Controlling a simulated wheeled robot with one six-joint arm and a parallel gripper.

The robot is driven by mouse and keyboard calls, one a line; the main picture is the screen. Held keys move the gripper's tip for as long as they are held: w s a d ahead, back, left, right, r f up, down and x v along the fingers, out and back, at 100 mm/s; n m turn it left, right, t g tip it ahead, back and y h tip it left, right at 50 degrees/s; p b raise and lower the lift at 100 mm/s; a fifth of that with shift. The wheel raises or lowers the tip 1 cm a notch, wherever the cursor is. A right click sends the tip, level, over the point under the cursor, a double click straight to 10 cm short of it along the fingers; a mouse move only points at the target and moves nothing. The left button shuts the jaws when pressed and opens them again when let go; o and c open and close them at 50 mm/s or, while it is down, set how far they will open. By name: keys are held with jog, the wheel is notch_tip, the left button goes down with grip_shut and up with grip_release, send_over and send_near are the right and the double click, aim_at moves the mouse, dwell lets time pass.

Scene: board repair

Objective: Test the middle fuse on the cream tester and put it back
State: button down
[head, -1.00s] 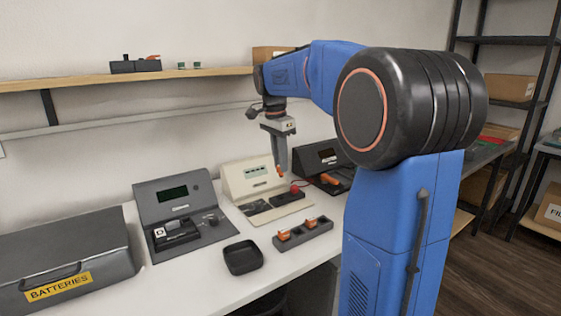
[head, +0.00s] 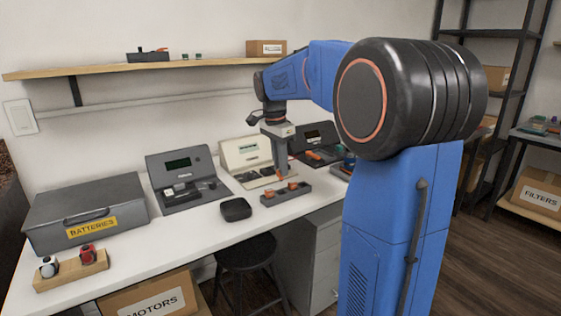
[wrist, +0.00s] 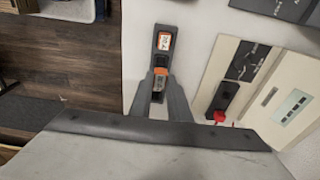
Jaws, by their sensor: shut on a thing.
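My gripper (head: 281,174) is shut on an orange fuse (wrist: 160,73), pointing down over the middle of the dark fuse rack (head: 285,198). The rack also shows in the wrist view (wrist: 165,30), with a labelled orange fuse (wrist: 164,42) at its far end. In the head view, orange fuses sit near the rack's left (head: 269,194) and right (head: 293,186). I cannot tell whether the held fuse touches the rack. The cream tester (head: 240,150) stands behind the rack; in the wrist view it lies to the right (wrist: 262,98), with a red part (wrist: 219,116) by its dark socket.
A grey tester (head: 180,165) stands left of the cream one and a black tester (head: 315,137) right. A grey batteries case (head: 85,205) fills the bench's left. Bare white bench (head: 170,240) lies in front.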

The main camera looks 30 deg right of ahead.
aim_at(281, 180)
jog(key=shift+f, duration=1.95)
jog(key=shift+f, duration=0.95)
dwell(1.8)
jog(key=c, duration=1.3)
grip_release()
jog(key=shift+r, duration=1.5)
jog(key=shift+r, duration=3)
